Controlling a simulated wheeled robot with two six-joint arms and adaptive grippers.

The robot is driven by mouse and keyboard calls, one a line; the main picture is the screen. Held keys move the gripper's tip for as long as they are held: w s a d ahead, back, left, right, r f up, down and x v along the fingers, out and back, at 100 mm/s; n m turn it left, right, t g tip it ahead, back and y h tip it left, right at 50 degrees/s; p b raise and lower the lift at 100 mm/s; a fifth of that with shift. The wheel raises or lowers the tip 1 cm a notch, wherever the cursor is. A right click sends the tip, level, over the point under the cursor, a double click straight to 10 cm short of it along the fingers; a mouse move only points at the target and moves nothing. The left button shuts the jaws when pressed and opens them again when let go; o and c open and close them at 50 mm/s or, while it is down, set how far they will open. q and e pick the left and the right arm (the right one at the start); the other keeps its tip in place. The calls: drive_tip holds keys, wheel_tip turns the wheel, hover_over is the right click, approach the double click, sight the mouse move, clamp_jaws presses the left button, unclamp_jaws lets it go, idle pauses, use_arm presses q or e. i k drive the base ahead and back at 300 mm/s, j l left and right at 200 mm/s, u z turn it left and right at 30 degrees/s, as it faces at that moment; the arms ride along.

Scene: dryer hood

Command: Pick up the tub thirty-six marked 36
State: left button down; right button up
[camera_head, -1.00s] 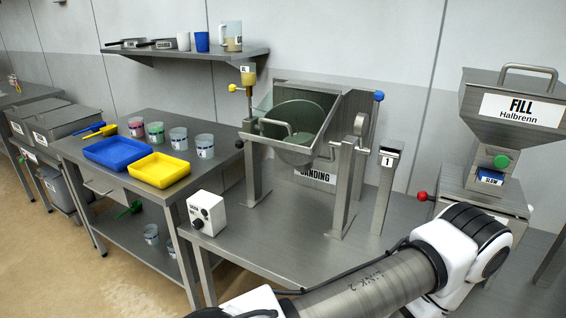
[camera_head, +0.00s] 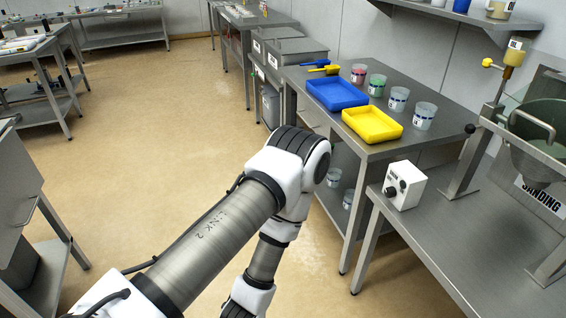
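Several small clear tubs with labels stand in a row at the back of the steel side table. From left to right they are a tub with reddish contents (camera_head: 359,73), one with green contents (camera_head: 377,84), a pale one (camera_head: 398,98) and another pale one (camera_head: 425,115). Two more tubs, an upper one (camera_head: 334,177) and a lower one (camera_head: 348,199), show on the shelf below. The label numbers are too small to read, so I cannot tell which is 36. One of my arms crosses the lower middle of the view; neither gripper shows.
A blue tray (camera_head: 337,106) and a yellow tray (camera_head: 372,138) lie in front of the tubs. A white control box (camera_head: 404,185) sits on the sanding bench (camera_head: 440,225) at right. Open floor (camera_head: 190,130) lies left of the side table.

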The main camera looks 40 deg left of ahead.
sight(348, 197)
drive_tip(key=u, duration=0.65)
drive_tip(key=z, duration=0.35)
drive_tip(key=i+j+z, duration=0.25)
drive_tip(key=z, duration=0.15)
drive_tip(key=i+j+z, duration=0.15)
drive_tip(key=j+z, duration=0.25)
drive_tip(key=i+j+z, duration=0.1)
drive_tip(key=j+z, duration=0.25)
drive_tip(key=i+j, duration=0.1)
drive_tip(key=j, duration=0.35)
drive_tip(key=i+j+z, duration=0.1)
drive_tip(key=j, duration=0.4)
drive_tip(key=i+j, duration=0.1)
drive_tip(key=j, duration=0.35)
